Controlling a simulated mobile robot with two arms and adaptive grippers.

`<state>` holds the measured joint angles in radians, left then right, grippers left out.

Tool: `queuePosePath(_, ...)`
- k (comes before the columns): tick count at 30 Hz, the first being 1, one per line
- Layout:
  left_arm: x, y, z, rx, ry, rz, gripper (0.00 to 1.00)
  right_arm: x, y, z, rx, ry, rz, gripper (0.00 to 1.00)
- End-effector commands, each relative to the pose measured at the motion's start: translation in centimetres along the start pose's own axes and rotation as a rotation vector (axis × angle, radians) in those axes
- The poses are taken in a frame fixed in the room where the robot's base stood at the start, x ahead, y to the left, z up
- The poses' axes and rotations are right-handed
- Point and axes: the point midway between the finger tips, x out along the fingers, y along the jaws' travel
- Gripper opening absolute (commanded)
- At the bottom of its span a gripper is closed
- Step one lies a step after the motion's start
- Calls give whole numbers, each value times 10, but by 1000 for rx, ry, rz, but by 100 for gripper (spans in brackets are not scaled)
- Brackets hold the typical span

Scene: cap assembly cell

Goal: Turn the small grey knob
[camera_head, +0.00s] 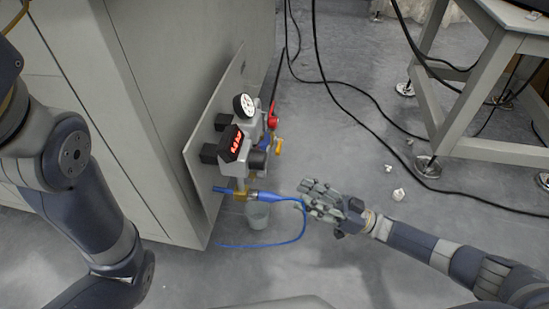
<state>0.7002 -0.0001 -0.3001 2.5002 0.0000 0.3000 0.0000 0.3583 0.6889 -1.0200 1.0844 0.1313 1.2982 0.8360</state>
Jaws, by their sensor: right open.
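An air-supply unit (236,152) is mounted on a flat panel on the side of the cabinet. A small dark grey round knob (257,159) sits low on its front, and I take it for the task's knob. My right gripper (306,197) is open and empty. It is to the right of and below the knob, apart from it, with its fingers pointing left toward the unit, close to the blue hose. I cannot tell whether it touches the hose. My left arm shows at the left, but its gripper is not in view.
The unit carries a round gauge (244,106), a red-lit display (231,144), a red handle (272,116) and a yellow part (278,146). Black cables (350,92) and white scraps (398,194) lie on the floor near a table frame (455,95).

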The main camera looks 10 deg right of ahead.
Motion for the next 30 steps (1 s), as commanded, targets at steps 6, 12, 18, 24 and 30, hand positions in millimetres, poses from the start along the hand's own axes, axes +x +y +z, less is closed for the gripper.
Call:
queuePosePath(6,-7,1,-3,0,0,0,40,21,0,1,0,4,-4,41)
queuePosePath(12,-20,4,-7,0,0,0,40,60,0,2,-1,4,-6,41)
queuePosePath(18,-32,7,-11,0,0,0,40,92,0,2,0,3,-3,41)
queuePosePath(24,-36,8,-13,0,1,1,40,106,0,0,0,1,-2,41)
queuePosePath(30,-35,8,-13,0,1,1,40,108,0,0,0,0,0,41)
